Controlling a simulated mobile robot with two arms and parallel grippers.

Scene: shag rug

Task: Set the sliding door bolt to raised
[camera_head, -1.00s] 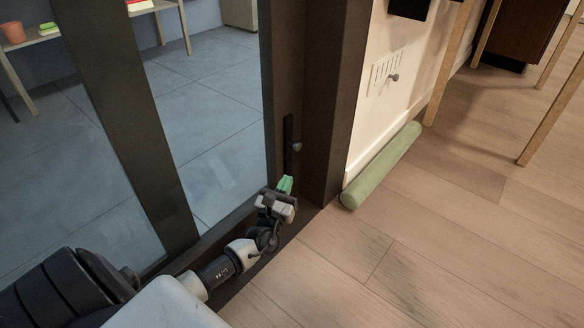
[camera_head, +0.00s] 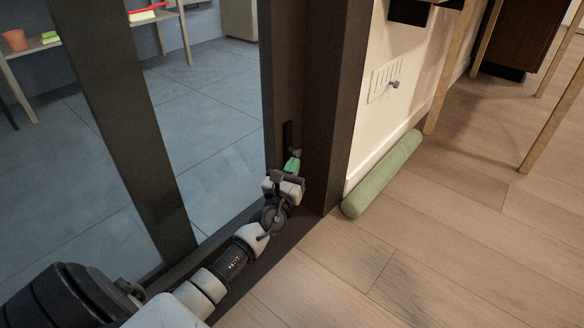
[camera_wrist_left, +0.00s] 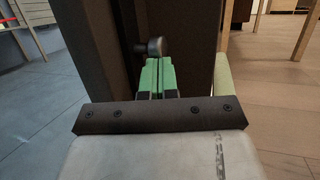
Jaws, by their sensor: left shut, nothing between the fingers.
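The sliding door bolt is a dark vertical plate (camera_head: 288,134) on the brown door frame, with a small grey knob (camera_head: 296,152) on it. In the left wrist view the knob (camera_wrist_left: 155,46) is a rounded grey end just beyond the fingertips. My left gripper (camera_head: 292,166) has green fingers, shut with nothing between them. Its tips are right below the knob, touching or nearly so; I cannot tell which. The fingers (camera_wrist_left: 158,76) also show in the left wrist view. The lower part of the bolt plate is hidden behind the gripper. My right gripper is not in view.
A green draught roll (camera_head: 384,174) lies on the wooden floor along the wall, right of the frame. Wooden furniture legs (camera_head: 556,118) stand at the right. Floor in front is clear.

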